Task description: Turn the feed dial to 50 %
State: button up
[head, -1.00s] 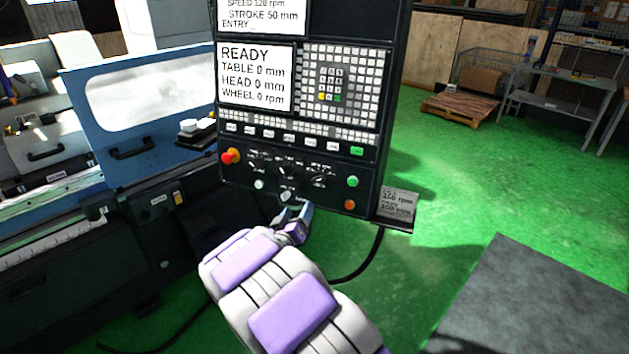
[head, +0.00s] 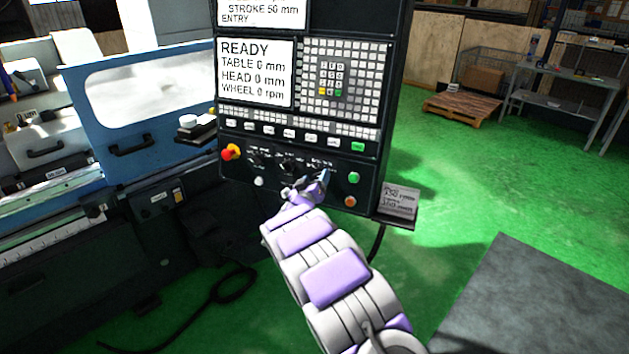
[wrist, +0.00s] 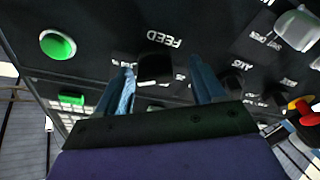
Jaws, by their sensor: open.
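The feed dial (wrist: 155,68) is a dark knob beside the upside-down FEED label in the wrist view. My gripper (wrist: 163,78) is open, with one blue finger on each side of the dial in that view. I cannot tell whether the fingers touch it, and its setting is not readable. In the head view my gripper (head: 308,184) is at the lower right of the black control panel (head: 232,184) and covers the feed dial there.
The red emergency stop (head: 229,153) is at the panel's left. A green button (head: 354,177) and an orange button (head: 350,201) are right of my gripper. A small shelf with a card (head: 398,202) juts out at the panel's lower right.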

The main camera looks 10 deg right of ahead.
jog(key=shift+w+d, duration=0.3)
jog(key=shift+d, duration=0.4)
jog(key=shift+a, duration=0.15)
jog(key=shift+a, duration=0.4)
jog(key=c, duration=0.5)
jog(key=shift+s+d, duration=0.1)
jog(key=shift+d, duration=0.15)
jog(key=c, duration=0.5)
jog(key=shift+c, duration=0.2)
